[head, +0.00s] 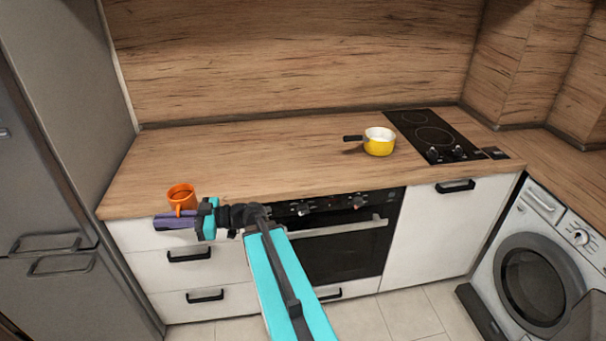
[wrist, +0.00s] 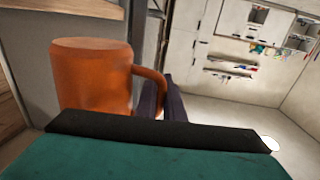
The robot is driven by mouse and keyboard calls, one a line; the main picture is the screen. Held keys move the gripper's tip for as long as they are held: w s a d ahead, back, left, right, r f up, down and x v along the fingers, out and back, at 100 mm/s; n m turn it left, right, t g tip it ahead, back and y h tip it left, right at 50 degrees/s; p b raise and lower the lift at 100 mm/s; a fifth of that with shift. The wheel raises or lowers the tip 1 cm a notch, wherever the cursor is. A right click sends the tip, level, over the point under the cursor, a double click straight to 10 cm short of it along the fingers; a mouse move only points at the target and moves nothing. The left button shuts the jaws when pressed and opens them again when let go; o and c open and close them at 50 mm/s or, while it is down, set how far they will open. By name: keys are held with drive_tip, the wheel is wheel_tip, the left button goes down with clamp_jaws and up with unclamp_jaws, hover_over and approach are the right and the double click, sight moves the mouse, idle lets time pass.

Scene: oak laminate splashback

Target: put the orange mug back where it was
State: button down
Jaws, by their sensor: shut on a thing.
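The orange mug (head: 181,195) is upright at the front left of the counter in the head view. I cannot tell whether its base touches the worktop or hangs just in front of its edge. My gripper (head: 172,220) is shut on the mug's handle, with its dark purple fingers level at the counter's front edge. In the wrist view the mug (wrist: 92,82) fills the left side, and its handle reaches right to the fingers (wrist: 165,102). The grip on the handle is partly hidden.
A yellow pot (head: 379,146) with a dark handle stands on the wooden counter (head: 260,160), left of the black hob (head: 436,134). The counter between mug and pot is clear. A grey fridge (head: 60,150) stands at the left. The oven (head: 345,235) and drawers are below.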

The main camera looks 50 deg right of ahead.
drive_tip(key=s+d+r+m+t+h+b, duration=0.1)
drive_tip(key=s+d+m+t+h, duration=0.15)
drive_tip(key=d, duration=0.85)
drive_tip(key=s+d+m+t+h+b, duration=0.1)
drive_tip(key=s+d+m+h, duration=0.2)
drive_tip(key=d, duration=0.7)
drive_tip(key=s+d+r+m+t+h+b, duration=0.1)
drive_tip(key=s+d+h, duration=0.2)
drive_tip(key=s+d, duration=0.4)
drive_tip(key=s+d+r+m+h+b, duration=0.1)
drive_tip(key=s+d+m+h, duration=0.1)
drive_tip(key=s+d, duration=0.5)
drive_tip(key=d+h, duration=0.1)
drive_tip(key=d, duration=0.3)
drive_tip(key=shift+s+d+t, duration=0.2)
drive_tip(key=shift+d+t, duration=0.1)
drive_tip(key=shift+t, duration=0.05)
drive_tip(key=w+d+p, duration=0.1)
drive_tip(key=w, duration=0.4)
drive_tip(key=w+d+f+p, duration=0.1)
drive_tip(key=w, duration=0.4)
drive_tip(key=w+d, duration=0.1)
drive_tip(key=w, duration=0.4)
drive_tip(key=shift+w+d+f+p, duration=0.3)
drive_tip(key=shift+w+d+p, duration=0.05)
drive_tip(key=shift+p, duration=0.05)
drive_tip(key=shift+f+p, duration=0.4)
drive_tip(key=shift+f, duration=1.35)
drive_tip(key=shift+f, duration=0.15)
